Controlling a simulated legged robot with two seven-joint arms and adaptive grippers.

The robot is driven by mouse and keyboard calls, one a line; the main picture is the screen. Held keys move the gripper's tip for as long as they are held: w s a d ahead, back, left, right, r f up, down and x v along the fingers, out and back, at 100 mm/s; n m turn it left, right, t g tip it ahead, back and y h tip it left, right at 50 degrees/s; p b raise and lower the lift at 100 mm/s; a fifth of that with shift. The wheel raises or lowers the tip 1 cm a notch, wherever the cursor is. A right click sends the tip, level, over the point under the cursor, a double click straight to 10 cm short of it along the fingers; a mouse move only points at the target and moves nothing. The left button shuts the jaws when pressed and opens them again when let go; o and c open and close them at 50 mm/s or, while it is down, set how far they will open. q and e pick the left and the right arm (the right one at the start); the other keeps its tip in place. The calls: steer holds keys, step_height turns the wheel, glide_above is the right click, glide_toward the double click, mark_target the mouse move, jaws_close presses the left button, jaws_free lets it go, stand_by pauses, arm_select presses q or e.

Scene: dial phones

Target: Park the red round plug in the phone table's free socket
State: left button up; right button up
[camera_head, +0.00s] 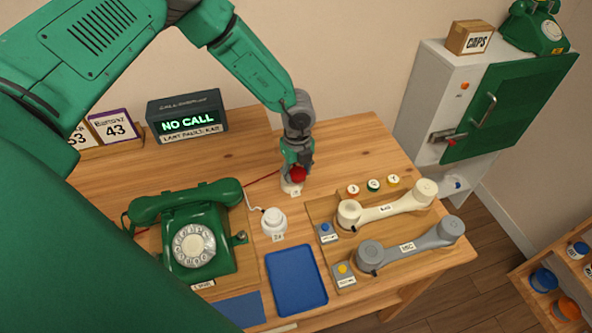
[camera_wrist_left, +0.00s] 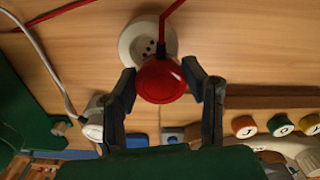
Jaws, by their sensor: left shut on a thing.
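The red round plug (camera_head: 298,174) is held between the fingers of my left gripper (camera_head: 297,167). In the left wrist view the plug (camera_wrist_left: 162,83) sits between the two fingertips (camera_wrist_left: 160,80), with its red cord running up from it. A white round socket (camera_head: 290,187) is on the wooden phone table (camera_head: 354,143), just below the plug. In the left wrist view the socket (camera_wrist_left: 135,42) shows dark holes uncovered beside the plug, so the plug is not seated in it. The gap between them is hard to judge. My right gripper is out of view.
A white plug in a second socket (camera_head: 273,221) stands nearer the front. The green dial phone (camera_head: 194,232) is left of it. A blue tray (camera_head: 297,280), a cream handset (camera_head: 388,207) and a grey handset (camera_head: 412,244) lie in front and right.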

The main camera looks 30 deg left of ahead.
mark_target(295, 169)
arm_select(q)
steer(key=shift+a+f, duration=0.3)
steer(key=shift+a, duration=0.65)
steer(key=shift+d+f, duration=0.15)
steer(key=shift+d, duration=0.65)
steer(key=o, duration=1.2)
steer(key=shift+a, duration=0.15)
steer(key=shift+a+f, duration=0.1)
steer(key=shift+a, duration=0.4)
steer(key=r, duration=0.6)
steer(key=shift+w+d, duration=0.1)
steer(key=shift+d, duration=0.25)
steer(key=r, duration=0.5)
steer(key=shift+a+r, duration=0.15)
steer(key=shift+a, duration=0.2)
steer(key=shift+a+r, duration=0.2)
steer(key=shift+a, duration=0.05)
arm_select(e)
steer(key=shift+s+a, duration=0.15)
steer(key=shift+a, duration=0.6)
arm_select(q)
steer(key=shift+d+r, duration=0.1)
steer(key=shift+d, duration=0.25)
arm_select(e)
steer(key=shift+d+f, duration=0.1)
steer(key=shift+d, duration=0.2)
